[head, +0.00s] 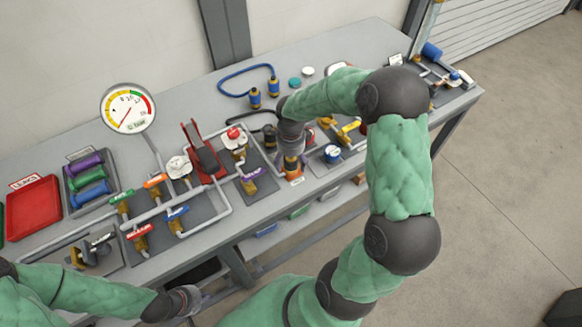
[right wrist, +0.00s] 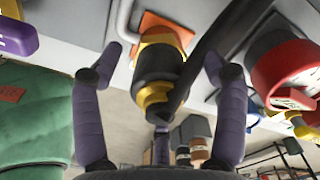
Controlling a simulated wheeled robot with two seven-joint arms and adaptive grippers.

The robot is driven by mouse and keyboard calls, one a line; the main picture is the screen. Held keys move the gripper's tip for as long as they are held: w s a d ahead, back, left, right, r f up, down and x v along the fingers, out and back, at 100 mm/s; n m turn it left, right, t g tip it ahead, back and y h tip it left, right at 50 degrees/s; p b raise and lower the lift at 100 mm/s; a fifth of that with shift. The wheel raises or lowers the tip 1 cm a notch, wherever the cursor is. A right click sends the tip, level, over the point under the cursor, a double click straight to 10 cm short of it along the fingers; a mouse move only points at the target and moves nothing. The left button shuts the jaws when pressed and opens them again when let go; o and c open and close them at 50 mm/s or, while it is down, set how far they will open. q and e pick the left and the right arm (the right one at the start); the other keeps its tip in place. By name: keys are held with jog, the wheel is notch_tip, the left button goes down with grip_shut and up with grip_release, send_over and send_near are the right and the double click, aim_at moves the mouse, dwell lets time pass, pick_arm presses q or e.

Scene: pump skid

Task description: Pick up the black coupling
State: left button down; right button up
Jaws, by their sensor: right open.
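A black coupling with yellow bands (right wrist: 158,70) stands between the two purple fingers of my right gripper (right wrist: 160,62) in the right wrist view. The fingers are open on either side of it, with a visible gap at each. A dark bar or hose crosses diagonally in front of its right side. In the head view, my right gripper (head: 291,158) is low over the bench and mostly hides the coupling. My left arm reaches in at the bottom left; its gripper end (head: 187,300) is near the bottom edge and its fingers are not clear.
A purple-handled valve (head: 251,173) is left of my right gripper, and a blue gauge (head: 332,153) is to its right. A round red object (right wrist: 285,75) is close to the right finger in the wrist view. A blue hose (head: 245,72) lies behind.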

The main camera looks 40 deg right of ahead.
jog(key=c, duration=1.4)
jog(key=shift+r, duration=0.15)
jog(key=shift+r, duration=0.5)
notch_tip(320, 180, up, 2)
jog(key=shift+r+p, duration=0.2)
jog(key=shift+p, duration=0.2)
jog(key=s+a+r, duration=0.2)
jog(key=s+r, duration=0.1)
jog(key=s+a+r+p, duration=0.1)
jog(key=s+a+r, duration=0.2)
jog(key=s, duration=0.1)
jog(key=s+a+r+p, duration=0.1)
jog(key=s+a+r, duration=0.2)
jog(key=s, duration=0.1)
jog(key=shift+s+a+r, duration=0.15)
jog(key=shift+r, duration=0.1)
